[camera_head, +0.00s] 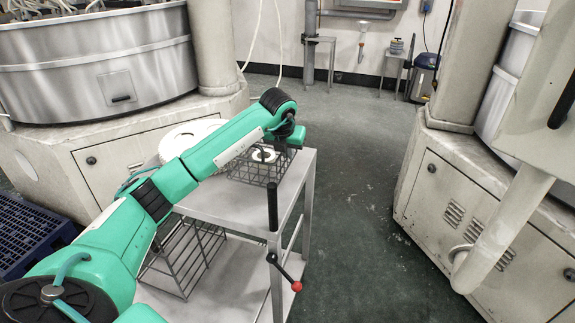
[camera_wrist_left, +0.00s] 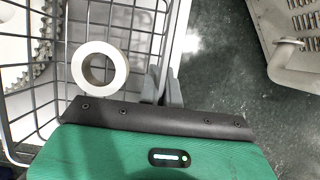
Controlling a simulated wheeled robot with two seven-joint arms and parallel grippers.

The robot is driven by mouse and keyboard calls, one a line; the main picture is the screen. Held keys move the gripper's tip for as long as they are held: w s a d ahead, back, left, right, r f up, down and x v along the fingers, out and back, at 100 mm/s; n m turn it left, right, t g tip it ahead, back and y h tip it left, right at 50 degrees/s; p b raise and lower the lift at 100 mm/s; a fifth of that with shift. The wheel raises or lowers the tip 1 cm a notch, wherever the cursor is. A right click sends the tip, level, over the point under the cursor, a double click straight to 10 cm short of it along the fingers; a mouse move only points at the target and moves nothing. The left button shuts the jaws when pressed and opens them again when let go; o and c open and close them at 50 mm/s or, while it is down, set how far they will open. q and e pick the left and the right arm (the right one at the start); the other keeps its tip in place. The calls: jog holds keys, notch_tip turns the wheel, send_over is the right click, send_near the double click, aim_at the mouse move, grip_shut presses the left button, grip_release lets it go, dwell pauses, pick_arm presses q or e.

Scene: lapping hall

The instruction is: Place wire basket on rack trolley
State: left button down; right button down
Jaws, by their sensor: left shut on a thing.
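My left gripper (camera_head: 284,146) is shut on the upper rim of a grey wire basket (camera_head: 252,172), at the basket's right end. In the left wrist view the gripper fingers (camera_wrist_left: 163,84) close around the basket's wire wall (camera_wrist_left: 118,16). A white ring (camera_wrist_left: 99,68) lies inside the basket. The basket is over the right part of the grey metal trolley's top (camera_head: 219,207). I cannot tell whether its bottom touches the top. My forearm hides part of the trolley. My right gripper is not in view.
A white round part (camera_head: 190,135) sits on the trolley's back left. A wire rack (camera_head: 188,258) stands on its lower shelf. Machines flank it at left (camera_head: 100,75) and right (camera_head: 470,215). A blue pallet (camera_head: 30,238) lies left. The floor (camera_head: 355,170) between is clear.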

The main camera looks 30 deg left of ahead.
aim_at(288, 166)
pick_arm(q)
jog(key=shift+f, duration=2.3)
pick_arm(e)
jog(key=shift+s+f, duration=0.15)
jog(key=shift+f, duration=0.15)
pick_arm(q)
jog(key=c, duration=2)
grip_release()
jog(key=shift+f, duration=0.15)
jog(key=shift+c, duration=0.2)
jog(key=o, duration=0.3)
jog(key=shift+o, duration=0.7)
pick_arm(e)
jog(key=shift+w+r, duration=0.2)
